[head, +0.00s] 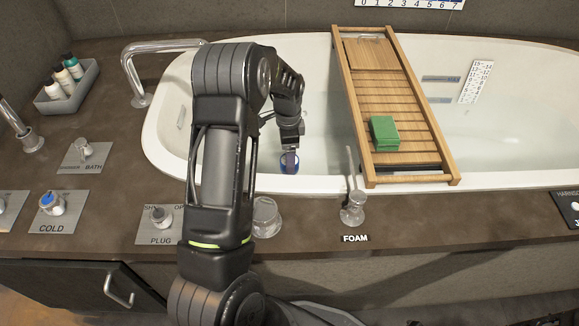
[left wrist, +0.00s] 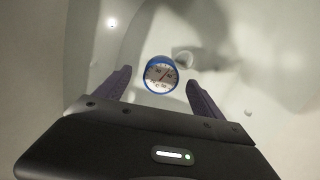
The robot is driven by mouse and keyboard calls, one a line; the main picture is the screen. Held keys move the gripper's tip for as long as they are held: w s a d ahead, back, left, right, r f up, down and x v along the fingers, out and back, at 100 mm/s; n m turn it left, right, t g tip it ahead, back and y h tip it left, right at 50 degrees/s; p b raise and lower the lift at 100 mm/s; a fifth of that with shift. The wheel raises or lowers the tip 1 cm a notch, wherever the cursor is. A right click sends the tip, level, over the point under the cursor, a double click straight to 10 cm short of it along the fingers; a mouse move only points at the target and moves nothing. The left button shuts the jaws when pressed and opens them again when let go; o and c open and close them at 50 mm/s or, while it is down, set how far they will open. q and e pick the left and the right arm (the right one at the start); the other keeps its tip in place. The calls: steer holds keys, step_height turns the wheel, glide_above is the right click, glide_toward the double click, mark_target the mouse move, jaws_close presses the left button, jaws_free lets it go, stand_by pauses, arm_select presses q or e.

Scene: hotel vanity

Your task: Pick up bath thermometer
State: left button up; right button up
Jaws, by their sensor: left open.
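The bath thermometer (left wrist: 161,75) is a round dial with a blue rim and a red needle, seen in the left wrist view just beyond and between the fingertips. My left gripper (left wrist: 158,84) is open, with one dark finger on each side of the dial. In the head view the left gripper (head: 290,152) points down into the tub. I cannot tell whether the fingers touch the thermometer. My right gripper is in neither view.
A wooden bath tray (head: 408,150) with a green block (head: 384,133) spans the tub to the right. A chrome faucet (head: 140,75) stands at the left rim.

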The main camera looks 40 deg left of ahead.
arm_select(q)
step_height(320, 180, down, 5)
steer(key=shift+w+a+f+b, duration=0.1)
steer(key=shift+b, duration=1)
steer(key=c, duration=1.7)
step_height(320, 180, up, 10)
steer(key=p, duration=0.3)
steer(key=shift+p, duration=0.3)
